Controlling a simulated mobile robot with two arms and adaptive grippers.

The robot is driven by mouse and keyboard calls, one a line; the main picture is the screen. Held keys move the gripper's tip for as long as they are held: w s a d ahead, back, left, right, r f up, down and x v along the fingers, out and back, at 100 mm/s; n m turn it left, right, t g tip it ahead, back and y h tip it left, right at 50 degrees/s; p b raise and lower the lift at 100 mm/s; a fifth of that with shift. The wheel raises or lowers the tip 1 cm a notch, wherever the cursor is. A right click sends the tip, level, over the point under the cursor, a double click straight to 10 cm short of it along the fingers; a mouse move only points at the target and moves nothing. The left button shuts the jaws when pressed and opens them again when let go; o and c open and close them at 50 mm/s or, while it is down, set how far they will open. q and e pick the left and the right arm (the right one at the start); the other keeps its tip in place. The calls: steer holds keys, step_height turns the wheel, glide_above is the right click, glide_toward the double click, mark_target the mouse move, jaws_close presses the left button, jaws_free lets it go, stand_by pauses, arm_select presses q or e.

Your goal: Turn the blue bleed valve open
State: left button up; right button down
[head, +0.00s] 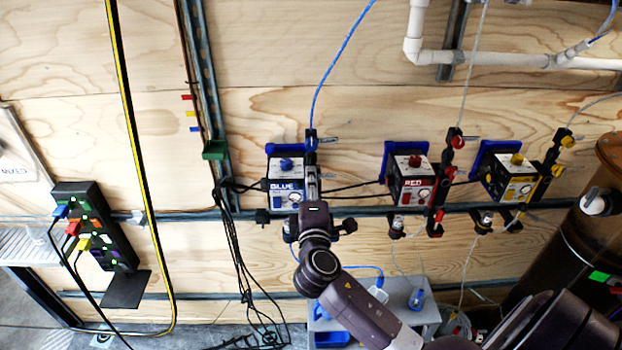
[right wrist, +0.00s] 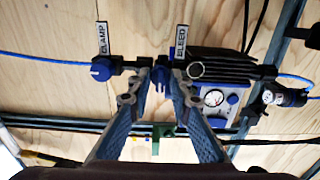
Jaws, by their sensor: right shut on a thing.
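The blue bleed valve (right wrist: 160,84) is a small blue knob beside the BLEED label (right wrist: 181,42) in the right wrist view. My right gripper (right wrist: 162,76) has its two fingertips on either side of this knob and is shut on it. In the head view my right gripper (head: 312,190) reaches up to the right side of the box marked BLUE (head: 285,197) and hides the bleed valve there. The knob's exact turn angle cannot be told. My left gripper is not in view.
A blue clamp knob (right wrist: 102,68) with a CLAMP label (right wrist: 103,38) is left of the bleed valve. A pressure gauge (right wrist: 214,98) is at its right. The RED box (head: 409,190) and the yellow box (head: 510,184) hang further right. Black cables (head: 243,270) hang at the left.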

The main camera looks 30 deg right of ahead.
stand_by(0.5)
steer(key=c, duration=1.8)
jaws_free()
steer(key=shift+o, duration=0.2)
steer(key=v, duration=1.2)
steer(key=shift+f, duration=0.15)
